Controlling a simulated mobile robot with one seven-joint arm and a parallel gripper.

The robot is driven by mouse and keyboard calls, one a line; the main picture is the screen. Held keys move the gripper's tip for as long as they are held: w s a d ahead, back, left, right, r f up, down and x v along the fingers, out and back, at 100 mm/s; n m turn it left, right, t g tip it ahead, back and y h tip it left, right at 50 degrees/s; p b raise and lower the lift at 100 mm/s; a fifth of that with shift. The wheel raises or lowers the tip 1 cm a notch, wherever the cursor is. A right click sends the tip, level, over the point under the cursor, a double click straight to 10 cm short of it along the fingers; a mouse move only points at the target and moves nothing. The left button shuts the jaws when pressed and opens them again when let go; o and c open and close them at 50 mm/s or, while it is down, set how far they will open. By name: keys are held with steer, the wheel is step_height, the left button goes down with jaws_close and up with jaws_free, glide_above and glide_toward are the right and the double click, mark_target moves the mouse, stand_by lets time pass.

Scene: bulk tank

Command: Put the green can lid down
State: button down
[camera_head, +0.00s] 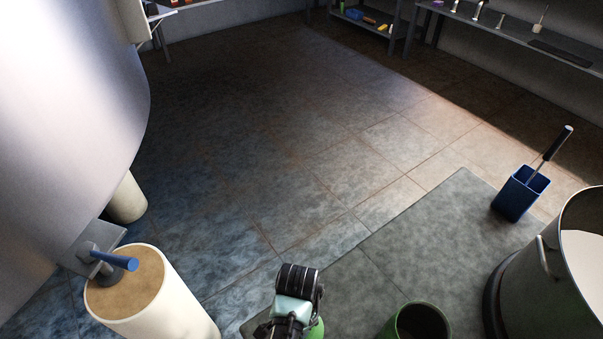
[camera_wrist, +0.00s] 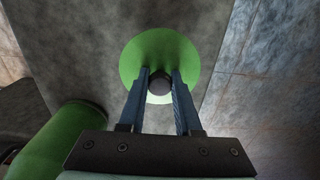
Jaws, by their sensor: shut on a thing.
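The green can lid (camera_wrist: 183,52) is a round green disc with a dark knob (camera_wrist: 159,84) at its middle, seen from above in the wrist view. My gripper (camera_wrist: 160,86) is shut on the knob, one blue finger on each side. The lid is over a grey mat; I cannot tell how high above it. In the head view only a green sliver of the lid (camera_head: 317,329) shows beside my wrist. The green can (camera_head: 422,318) stands open at the bottom edge, right of my gripper. Its side also shows at lower left in the wrist view (camera_wrist: 62,140).
A grey mat (camera_head: 440,230) covers the floor around the can. A large metal pot (camera_head: 530,262) stands at right, with a blue brush holder (camera_head: 520,195) behind it. A cream cylinder (camera_head: 175,300) and steel tank (camera_head: 65,100) are at left. The middle floor is clear.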

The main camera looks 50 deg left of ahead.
steer(key=shift+f+b, duration=0.95)
steer(key=shift+f, duration=1.15)
steer(key=shift+f, duration=0.2)
steer(key=c, duration=0.6)
jaws_free()
